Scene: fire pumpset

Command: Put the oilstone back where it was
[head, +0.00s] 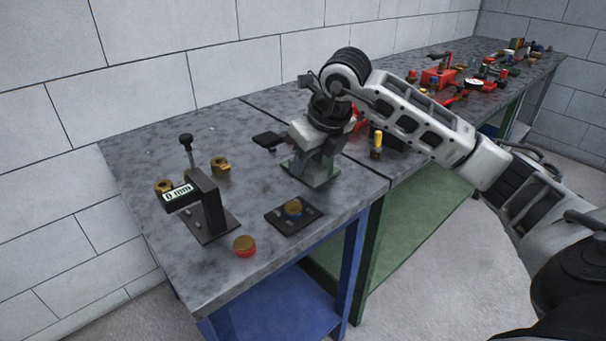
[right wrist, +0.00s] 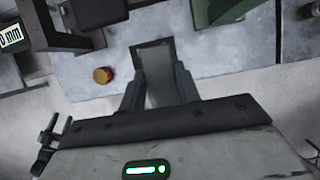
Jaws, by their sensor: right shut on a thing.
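My right gripper (head: 314,165) points down over the near bench and is shut on a grey-green flat block, which I take to be the oilstone (head: 326,181). In the right wrist view the fingers (right wrist: 158,88) flank a grey slab (right wrist: 158,72) with a dark edge at its far end. The gripper hides much of the block in the head view. I cannot tell whether the block touches the bench top or is just above it. My left gripper is not in view.
The grey bench top (head: 110,165) carries a dark gauge stand (head: 207,205) reading 0 mm, several brass parts and a red-and-brass piece (head: 244,246). A black flat item (head: 268,139) lies behind. A second bench with red tools adjoins.

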